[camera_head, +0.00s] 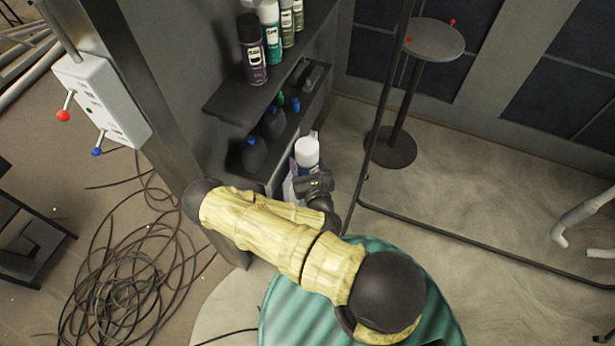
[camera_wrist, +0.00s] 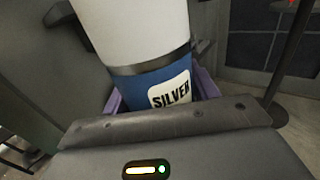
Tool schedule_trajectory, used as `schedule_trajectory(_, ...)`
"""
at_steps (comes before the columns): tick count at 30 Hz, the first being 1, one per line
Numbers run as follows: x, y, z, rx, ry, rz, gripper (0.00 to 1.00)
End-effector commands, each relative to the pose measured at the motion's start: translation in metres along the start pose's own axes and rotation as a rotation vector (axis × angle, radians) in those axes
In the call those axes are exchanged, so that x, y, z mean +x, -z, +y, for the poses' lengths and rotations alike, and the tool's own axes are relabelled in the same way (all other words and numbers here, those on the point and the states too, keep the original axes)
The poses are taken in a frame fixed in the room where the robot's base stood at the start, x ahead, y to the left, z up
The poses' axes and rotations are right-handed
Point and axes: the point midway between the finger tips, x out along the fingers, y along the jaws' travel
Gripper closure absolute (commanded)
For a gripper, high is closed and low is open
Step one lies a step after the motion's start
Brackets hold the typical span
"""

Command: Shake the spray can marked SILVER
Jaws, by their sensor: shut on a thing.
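The spray can marked SILVER (camera_wrist: 150,85) is large in the wrist view, with a blue body, a dark band, a white upper part and a white label reading SILVER. In the head view the can (camera_head: 307,153) shows its white cap and a little blue below, near the lower shelf. It looks tilted in the wrist view. My gripper (camera_head: 314,183) is shut on the can, and its housing hides the can's lower part. The fingertips are not clearly visible. Purple surfaces show on both sides of the can in the wrist view; I cannot tell what they belong to.
A dark shelf (camera_head: 222,105) beside the can holds several spray cans, including a purple one (camera_head: 253,62). Dark bottles (camera_head: 255,153) stand lower down. A thin dark pole (camera_head: 384,100) rises just right of the can. A round stand (camera_head: 436,38) is at the back. Cables (camera_head: 120,262) lie at left.

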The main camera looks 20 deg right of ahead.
Motion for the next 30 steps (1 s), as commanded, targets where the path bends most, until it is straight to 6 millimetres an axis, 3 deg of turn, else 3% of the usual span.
schedule_trajectory(1, 0.001, -0.029, 0.001, -0.002, 0.002, -0.009, 0.82)
schedule_trajectory(4, 0.0, -0.032, 0.0, 0.001, 0.0, -0.001, 0.82)
schedule_trajectory(5, 0.0, -0.028, 0.0, 0.001, -0.001, 0.0, 0.82)
schedule_trajectory(9, 0.0, 0.036, -0.001, 0.003, -0.001, 0.003, 0.82)
schedule_trajectory(11, 0.0, 0.042, 0.0, 0.002, 0.0, -0.001, 0.82)
schedule_trajectory(13, 0.001, 0.035, 0.0, 0.0, 0.0, -0.003, 0.82)
schedule_trajectory(17, 0.0, -0.025, 0.001, -0.003, 0.002, -0.008, 0.82)
schedule_trajectory(19, 0.0, -0.035, 0.0, 0.0, 0.001, -0.003, 0.82)
schedule_trajectory(21, 0.0, -0.028, 0.0, 0.001, -0.001, 0.0, 0.82)
schedule_trajectory(24, -0.001, 0.02, 0.0, 0.004, -0.002, 0.005, 0.82)
schedule_trajectory(26, 0.0, 0.041, -0.001, 0.004, -0.001, 0.002, 0.82)
schedule_trajectory(29, 0.001, 0.037, 0.0, 0.0, 0.0, -0.003, 0.82)
schedule_trajectory(30, 0.001, 0.026, 0.001, -0.001, 0.0, -0.005, 0.82)
